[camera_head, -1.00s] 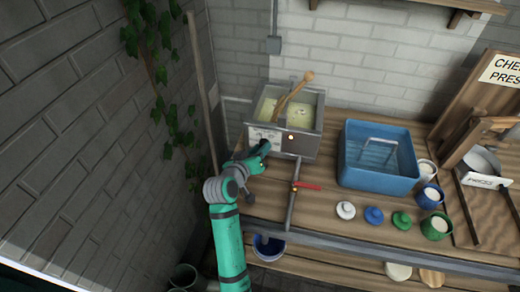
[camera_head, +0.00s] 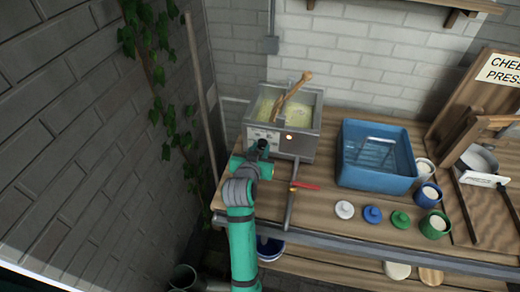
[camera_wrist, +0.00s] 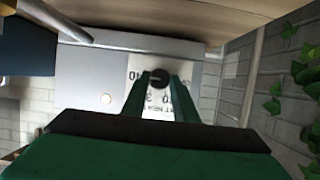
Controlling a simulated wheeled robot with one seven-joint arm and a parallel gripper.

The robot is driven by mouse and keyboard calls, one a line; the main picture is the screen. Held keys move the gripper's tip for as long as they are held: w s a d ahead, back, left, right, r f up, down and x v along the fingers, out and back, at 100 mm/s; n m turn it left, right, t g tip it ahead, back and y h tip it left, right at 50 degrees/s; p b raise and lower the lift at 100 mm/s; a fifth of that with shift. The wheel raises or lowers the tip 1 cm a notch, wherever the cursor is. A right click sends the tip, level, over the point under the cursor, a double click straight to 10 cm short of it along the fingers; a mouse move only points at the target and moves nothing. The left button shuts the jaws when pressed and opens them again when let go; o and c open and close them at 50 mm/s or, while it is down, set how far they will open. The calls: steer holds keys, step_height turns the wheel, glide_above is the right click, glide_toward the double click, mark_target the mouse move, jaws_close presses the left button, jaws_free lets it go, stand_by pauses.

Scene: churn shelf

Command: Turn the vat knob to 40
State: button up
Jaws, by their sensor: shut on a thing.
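The grey metal vat (camera_head: 301,147) stands at the left end of the wooden bench, with pale contents and a wooden paddle (camera_head: 292,92) in it. Its front has a white dial plate (camera_head: 256,131) and a small lit lamp (camera_head: 289,137); the lamp also shows in the wrist view (camera_wrist: 106,99). The dark round knob (camera_wrist: 159,77) sits between my fingertips in the wrist view. My gripper (camera_head: 262,146) is shut on it at the vat's front. Upside-down printed numbers show beside the knob, partly covered by my fingers. The knob's pointer cannot be made out.
A blue tub (camera_head: 376,178) stands right of the vat. A pipe with a red valve handle (camera_head: 305,186) runs in front. Small lids and cups (camera_head: 434,224) lie farther right. A wall with ivy and an upright pole (camera_head: 201,95) are close on the left.

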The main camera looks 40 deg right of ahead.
stand_by(0.3)
steer(key=o, duration=1)
steer(key=v, duration=1.1)
steer(key=shift+w, duration=0.1)
